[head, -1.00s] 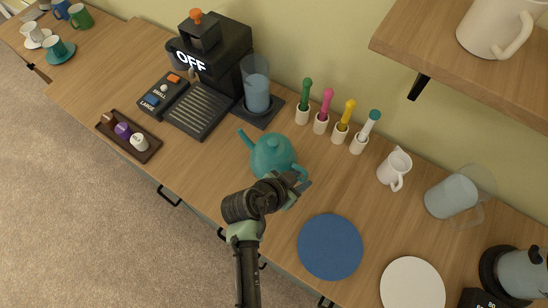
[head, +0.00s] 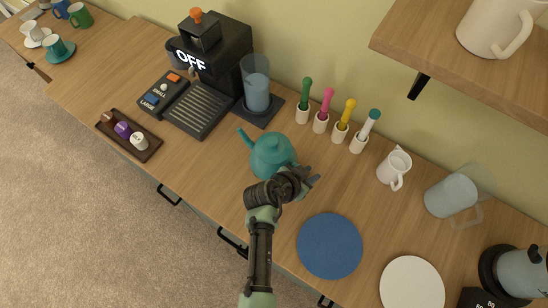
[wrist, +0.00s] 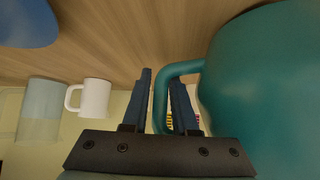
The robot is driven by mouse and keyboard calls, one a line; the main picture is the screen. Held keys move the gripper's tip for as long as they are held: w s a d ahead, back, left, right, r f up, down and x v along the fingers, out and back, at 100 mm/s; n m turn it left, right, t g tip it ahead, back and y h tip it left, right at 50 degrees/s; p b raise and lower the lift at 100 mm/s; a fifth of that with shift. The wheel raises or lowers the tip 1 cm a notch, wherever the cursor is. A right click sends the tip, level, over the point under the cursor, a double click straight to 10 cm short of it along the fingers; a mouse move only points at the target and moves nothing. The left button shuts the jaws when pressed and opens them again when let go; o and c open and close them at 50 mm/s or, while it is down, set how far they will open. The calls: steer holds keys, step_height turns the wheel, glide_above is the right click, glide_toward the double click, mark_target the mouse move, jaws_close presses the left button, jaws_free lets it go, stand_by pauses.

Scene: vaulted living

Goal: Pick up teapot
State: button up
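The teal teapot (head: 271,155) stands upright on the wooden counter, its spout pointing to the upper left. My gripper (head: 312,178) is at its handle side, and my wrist hides most of the handle in the head view. In the wrist view the teapot body (wrist: 265,90) fills the right side. The fingers of my gripper (wrist: 165,100) are apart there, with the upright part of the handle (wrist: 160,95) showing between them. The fingers do not appear closed on it.
A blue round mat (head: 330,246) and a white round mat (head: 412,285) lie to the right. Behind are the coffee machine (head: 215,50), a glass of blue liquid (head: 256,90) and several coloured-handled tools in cups (head: 341,132). A white pitcher (head: 394,168) stands to the right.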

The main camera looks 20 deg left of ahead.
jaws_close()
stand_by(1.1)
steer(key=shift+w+r, duration=0.1)
